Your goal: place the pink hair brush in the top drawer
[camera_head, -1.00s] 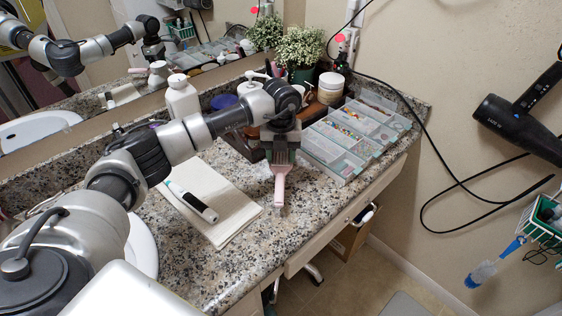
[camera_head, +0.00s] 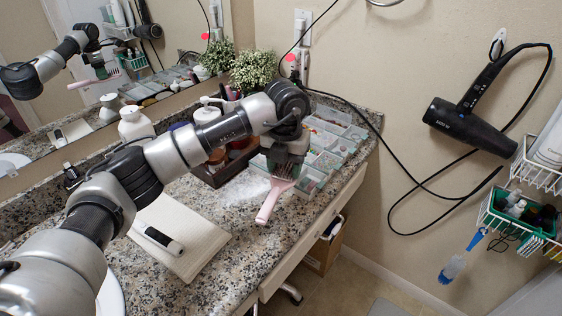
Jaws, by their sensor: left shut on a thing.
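My left gripper (camera_head: 287,160) is shut on the pink hair brush (camera_head: 269,206) and holds it over the front part of the granite counter. The brush hangs tilted, head up at the jaws and pink handle pointing down and left, apparently clear of the counter. A pale drawer front (camera_head: 301,258) runs under the counter's front edge; I cannot tell whether it is open. My right gripper is out of view.
A clear organiser (camera_head: 325,146) sits behind the gripper on the counter. A white towel (camera_head: 198,246) holds an electric toothbrush (camera_head: 158,238). A bottle (camera_head: 137,124) and plant (camera_head: 253,68) stand by the mirror. A black hair dryer (camera_head: 470,122) hangs on the right wall, its cord looping down.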

